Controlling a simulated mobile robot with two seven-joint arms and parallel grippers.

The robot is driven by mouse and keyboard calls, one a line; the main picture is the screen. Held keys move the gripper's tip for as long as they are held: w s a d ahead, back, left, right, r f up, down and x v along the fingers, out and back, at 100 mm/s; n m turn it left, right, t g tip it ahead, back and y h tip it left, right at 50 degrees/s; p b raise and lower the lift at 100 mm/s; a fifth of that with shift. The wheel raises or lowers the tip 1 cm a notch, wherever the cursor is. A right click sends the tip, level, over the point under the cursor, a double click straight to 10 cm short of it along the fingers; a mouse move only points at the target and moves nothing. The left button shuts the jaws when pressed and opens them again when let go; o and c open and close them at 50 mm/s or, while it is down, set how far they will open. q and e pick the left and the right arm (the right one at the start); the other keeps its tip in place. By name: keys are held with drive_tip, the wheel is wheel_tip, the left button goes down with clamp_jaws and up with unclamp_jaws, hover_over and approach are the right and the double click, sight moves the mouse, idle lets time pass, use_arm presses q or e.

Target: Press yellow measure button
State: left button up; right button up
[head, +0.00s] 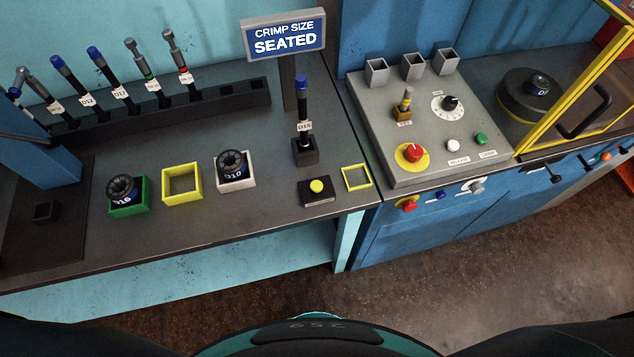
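The yellow measure button (317,186) is a small round dome on a black box near the front edge of the dark bench. Just behind it, a hose piece with a blue top and a white label (304,127) stands upright in a black holder (305,152). A sign (284,35) above reads "CRIMP SIZE SEATED". Neither of my grippers shows in the head view, and nothing touches the button.
A yellow square outline (356,177) lies right of the button. Green (129,208), yellow (182,184) and white (236,185) trays stand to the left. A rack (150,108) holds several hoses behind. A grey control panel (430,125) with a red button (414,153) stands right.

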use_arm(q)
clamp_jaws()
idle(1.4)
